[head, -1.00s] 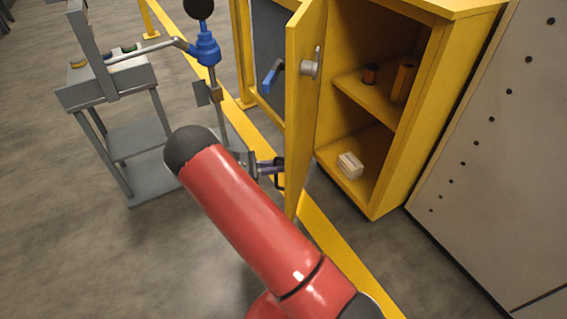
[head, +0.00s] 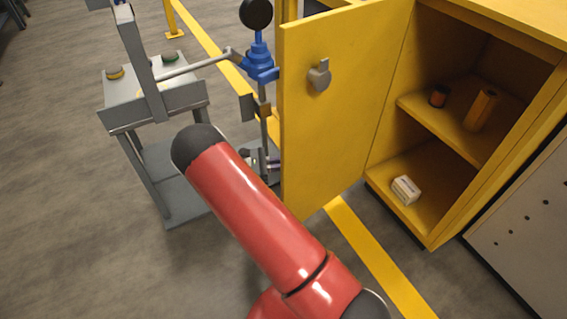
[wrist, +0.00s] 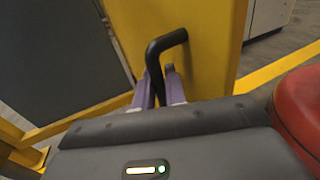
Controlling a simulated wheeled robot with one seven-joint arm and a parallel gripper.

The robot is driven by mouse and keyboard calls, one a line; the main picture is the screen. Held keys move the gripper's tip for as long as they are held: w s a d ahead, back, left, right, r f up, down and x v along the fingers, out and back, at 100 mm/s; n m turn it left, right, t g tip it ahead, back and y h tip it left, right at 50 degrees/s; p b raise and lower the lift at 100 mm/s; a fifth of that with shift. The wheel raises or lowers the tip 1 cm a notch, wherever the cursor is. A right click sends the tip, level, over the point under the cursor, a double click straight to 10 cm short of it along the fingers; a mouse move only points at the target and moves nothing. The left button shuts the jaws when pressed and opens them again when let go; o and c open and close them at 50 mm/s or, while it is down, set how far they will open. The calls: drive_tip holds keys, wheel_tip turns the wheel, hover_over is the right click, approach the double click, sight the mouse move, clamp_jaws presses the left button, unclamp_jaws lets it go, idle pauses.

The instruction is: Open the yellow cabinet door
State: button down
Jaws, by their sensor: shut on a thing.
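The yellow cabinet door (head: 335,120) stands swung out from the yellow cabinet (head: 440,215), whose shelves show to its right in the head view. A grey latch (head: 319,75) sits on the door's inner face. In the wrist view, the black bar handle (wrist: 164,42) stands out from the yellow door face (wrist: 212,60). My gripper (wrist: 160,88) has its purple fingers closed around the handle's lower part.
A grey stand with a blue valve (head: 259,62) is left of the door, close to my arm. Open floor lies at the front left.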

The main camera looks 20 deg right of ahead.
drive_tip(key=shift+w, duration=0.15)
drive_tip(key=c, duration=1.5)
unclamp_jaws()
drive_tip(key=shift+d, duration=0.1)
drive_tip(key=shift+c, duration=0.2)
drive_tip(key=w+a, duration=0.1)
drive_tip(key=a, duration=0.6)
drive_tip(key=shift+w+a, duration=0.2)
drive_tip(key=shift+a, duration=0.15)
